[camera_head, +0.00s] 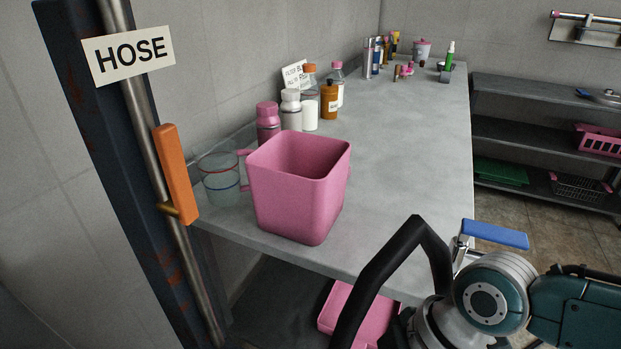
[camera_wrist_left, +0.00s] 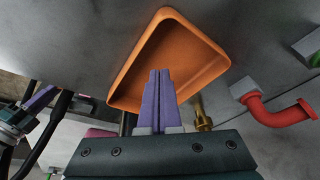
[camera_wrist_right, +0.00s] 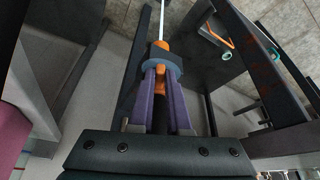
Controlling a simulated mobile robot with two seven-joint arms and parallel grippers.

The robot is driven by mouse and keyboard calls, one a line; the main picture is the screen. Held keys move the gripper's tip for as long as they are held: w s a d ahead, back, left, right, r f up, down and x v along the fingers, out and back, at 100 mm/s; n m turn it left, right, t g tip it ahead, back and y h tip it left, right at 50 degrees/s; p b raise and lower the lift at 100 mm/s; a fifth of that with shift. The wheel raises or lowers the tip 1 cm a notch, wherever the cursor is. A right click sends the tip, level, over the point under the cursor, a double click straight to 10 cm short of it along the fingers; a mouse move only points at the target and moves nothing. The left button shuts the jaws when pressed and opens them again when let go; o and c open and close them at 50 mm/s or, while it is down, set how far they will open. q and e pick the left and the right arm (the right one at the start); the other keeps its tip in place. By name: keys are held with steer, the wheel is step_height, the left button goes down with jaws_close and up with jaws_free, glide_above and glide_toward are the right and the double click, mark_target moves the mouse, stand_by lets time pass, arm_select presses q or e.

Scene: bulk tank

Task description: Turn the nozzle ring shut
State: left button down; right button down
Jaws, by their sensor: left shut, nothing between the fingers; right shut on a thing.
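In the right wrist view my right gripper (camera_wrist_right: 162,78) is shut on a black hose nozzle (camera_wrist_right: 160,112), one purple finger on each side. A dark blue-grey ring (camera_wrist_right: 172,62) with orange parts (camera_wrist_right: 160,47) sits at the fingertips, and a thin silver rod runs out beyond it. I cannot tell how far the ring is turned. In the left wrist view my left gripper (camera_wrist_left: 160,75) is shut and empty, its purple fingers together before a hollow orange body (camera_wrist_left: 205,68). I cannot tell whether they touch it. Neither gripper's fingers show in the head view.
In the head view a pink bin (camera_head: 285,200) and several bottles stand on a grey counter (camera_head: 410,150). An orange lever (camera_head: 176,173) is on a pipe under a HOSE sign (camera_head: 129,55). A black hose (camera_head: 375,275) loops near my right arm. A red pipe (camera_wrist_left: 278,115) shows in the left wrist view.

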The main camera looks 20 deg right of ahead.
arm_select(q)
steer(key=shift+r, duration=0.15)
steer(key=shift+r+p, duration=0.4)
steer(key=shift+p, duration=0.15)
arm_select(e)
steer(key=shift+s+a+r+m, duration=0.1)
steer(key=shift+s+r+m, duration=0.05)
steer(key=shift+m, duration=0.25)
arm_select(q)
steer(key=shift+r+p, duration=2.35)
arm_select(e)
steer(key=shift+s+a+m+t+h, duration=0.25)
steer(key=shift+s+m+t, duration=0.05)
steer(key=shift+m, duration=0.55)
steer(key=shift+s+a+m+t+h, duration=0.2)
steer(key=shift+s+a+m+t, duration=0.1)
steer(key=shift+m, duration=0.6)
steer(key=shift+s+a+m+t+h, duration=0.25)
steer(key=shift+m+t, duration=0.05)
steer(key=shift+m, duration=0.55)
steer(key=c, duration=0.9)
jaws_free()
